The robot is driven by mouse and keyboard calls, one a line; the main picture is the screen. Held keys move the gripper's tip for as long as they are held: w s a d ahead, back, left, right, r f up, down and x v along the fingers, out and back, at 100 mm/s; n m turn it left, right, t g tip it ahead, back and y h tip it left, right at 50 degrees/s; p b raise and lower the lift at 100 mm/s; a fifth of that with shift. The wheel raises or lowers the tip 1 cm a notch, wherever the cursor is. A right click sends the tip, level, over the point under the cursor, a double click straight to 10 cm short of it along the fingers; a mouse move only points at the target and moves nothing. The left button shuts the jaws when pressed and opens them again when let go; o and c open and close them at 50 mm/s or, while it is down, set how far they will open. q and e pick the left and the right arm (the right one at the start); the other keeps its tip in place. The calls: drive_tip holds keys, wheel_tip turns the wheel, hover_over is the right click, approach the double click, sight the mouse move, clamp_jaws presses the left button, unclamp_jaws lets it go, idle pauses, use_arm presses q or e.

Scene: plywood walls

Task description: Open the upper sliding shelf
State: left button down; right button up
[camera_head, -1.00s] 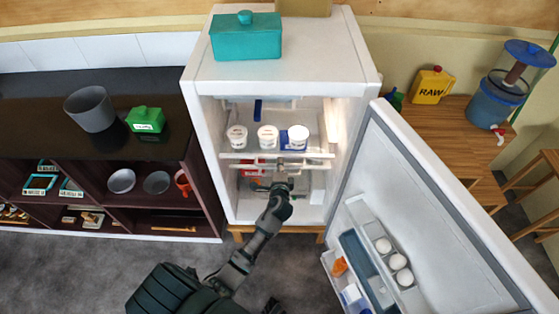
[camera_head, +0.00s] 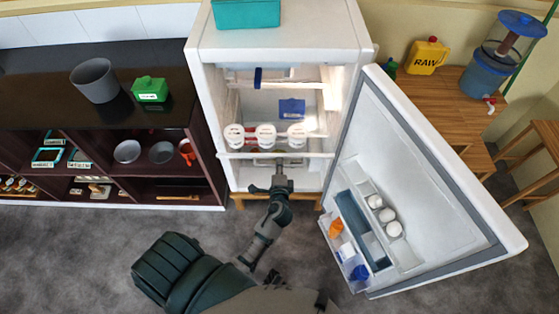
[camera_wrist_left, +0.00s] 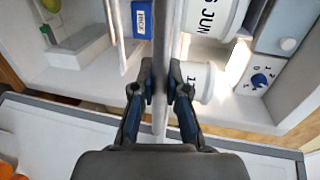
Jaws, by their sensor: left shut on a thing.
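The open white fridge (camera_head: 208,90) holds a sliding shelf (camera_head: 232,156) with a pale front bar. Three white tubs (camera_head: 265,137) stand in a row on it behind the bar. The shelf is pulled forward, with a gap between the tubs and a blue box (camera_head: 292,108) farther back. My left gripper (camera_head: 280,166) is at the middle of the bar. In the left wrist view, my left gripper (camera_wrist_left: 160,88) is shut on the shelf's front bar (camera_wrist_left: 162,45), with labelled tubs (camera_wrist_left: 210,15) beside it. My right gripper is not in view.
The fridge door (camera_head: 420,175) stands wide open on the right, with eggs and small items in its racks. A dark shelf unit (camera_head: 200,150) stands close on the left. A teal container (camera_head: 247,12) sits on top of the fridge. The grey floor in front is clear.

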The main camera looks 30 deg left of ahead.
use_arm(q)
drive_tip(key=shift+f, duration=0.15)
drive_tip(key=c, duration=1.3)
unclamp_jaws()
drive_tip(key=shift+c, duration=0.2)
drive_tip(key=shift+o, duration=0.8)
drive_tip(key=shift+w, duration=0.15)
drive_tip(key=v, duration=1.2)
drive_tip(key=shift+f, duration=0.1)
